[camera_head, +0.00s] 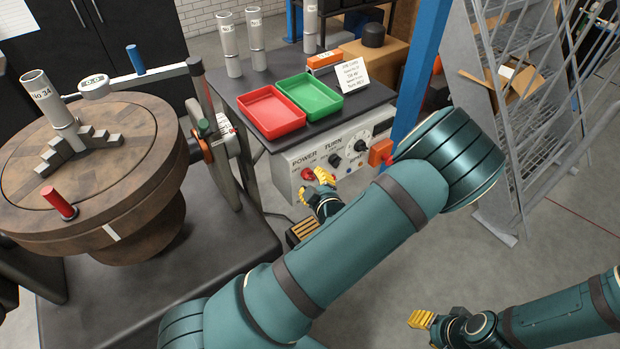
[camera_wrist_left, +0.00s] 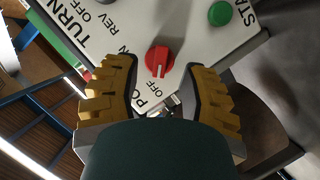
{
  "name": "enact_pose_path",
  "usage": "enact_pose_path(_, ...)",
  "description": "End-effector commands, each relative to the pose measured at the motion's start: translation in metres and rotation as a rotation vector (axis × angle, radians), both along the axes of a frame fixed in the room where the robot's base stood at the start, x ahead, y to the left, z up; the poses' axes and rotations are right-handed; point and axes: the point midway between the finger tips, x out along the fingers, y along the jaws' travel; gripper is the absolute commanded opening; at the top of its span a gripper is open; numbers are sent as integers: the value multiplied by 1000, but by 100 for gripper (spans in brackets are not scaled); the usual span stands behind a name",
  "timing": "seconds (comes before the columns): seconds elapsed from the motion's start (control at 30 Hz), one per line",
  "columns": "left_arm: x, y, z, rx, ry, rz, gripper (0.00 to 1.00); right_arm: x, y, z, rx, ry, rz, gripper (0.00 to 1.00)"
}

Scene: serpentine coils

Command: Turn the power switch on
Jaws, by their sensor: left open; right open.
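The white control panel (camera_head: 288,166) is on the front of the bench. Its red power switch (camera_head: 308,174) is at the left, under the word POWER. In the left wrist view the red switch (camera_wrist_left: 158,60) sits just beyond and between the fingertips, and its white mark appears to point toward OFF. My left gripper (camera_head: 320,180) is open in front of the switch, with yellow fingers spread and nothing between them. Any contact with the switch cannot be told. My right gripper (camera_head: 421,320) is open and empty at the lower right, away from the panel.
A black TURN knob (camera_head: 335,160), a dial (camera_head: 360,146) and a red-orange box (camera_head: 381,152) are to the right of the switch. A green button (camera_wrist_left: 220,14) shows in the wrist view. Red (camera_head: 271,125) and green (camera_head: 322,111) trays are above. A wooden turntable (camera_head: 150,140) stands left.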

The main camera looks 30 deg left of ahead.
Motion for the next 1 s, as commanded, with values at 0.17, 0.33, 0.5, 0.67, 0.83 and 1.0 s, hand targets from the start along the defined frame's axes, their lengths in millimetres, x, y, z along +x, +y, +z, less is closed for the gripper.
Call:
enact_pose_path(0.17, 14, 17, -7, 0, 0, 0, 42, 1, 0, -4, 0, -2, -1, 47)
enact_pose_path(0.33, 19, 24, -9, 0, 1, 0, 42, 1, 0, -4, 0, -3, -1, 47)
enact_pose_path(0.5, 19, 24, -9, -1, 2, 0, 42, 1, 0, -4, 0, -3, -1, 47)
enact_pose_path(0.67, 19, 24, -9, -1, 2, 0, 28, 1, 0, -4, 0, -3, -1, 47)
enact_pose_path(0.83, 19, 24, -9, 0, 1, -1, 0, 1, 0, -4, 0, -3, -1, 47)
enact_pose_path(1.0, 19, 24, -8, 3, 9, -1, 0, 1, 0, -3, 0, -2, -1, 47)
